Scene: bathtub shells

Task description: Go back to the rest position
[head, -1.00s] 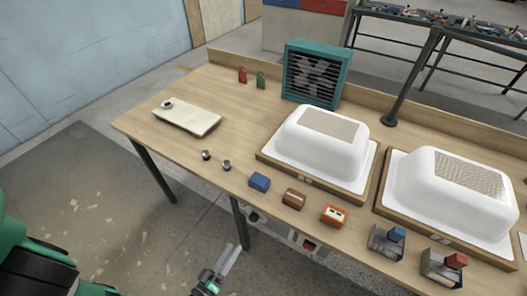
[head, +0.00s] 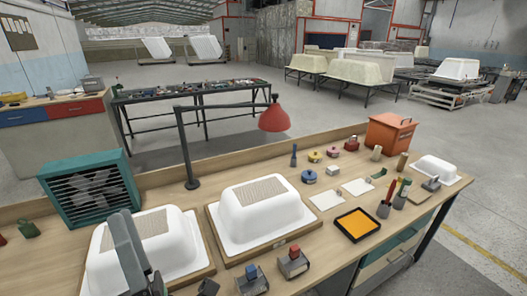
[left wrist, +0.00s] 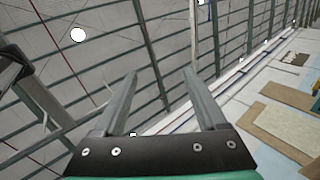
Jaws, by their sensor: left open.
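My left gripper (head: 128,232) rises at the lower left of the head view, with its grey fingers pointing up. It stands in front of the left white tub shell (head: 178,243) and hides part of it. Whether it touches the shell cannot be told. In the left wrist view, the two fingers (left wrist: 160,78) are spread apart with nothing between them. That view looks up at the roof beams and a wall. My right gripper is not in view.
A second white tub shell (head: 262,205) sits on a wooden board on the bench. A red lamp (head: 274,118) arches over the bench. A teal fan heater (head: 92,188) stands at left. Small tools, an orange pad (head: 357,224) and an orange box (head: 390,134) fill the right side.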

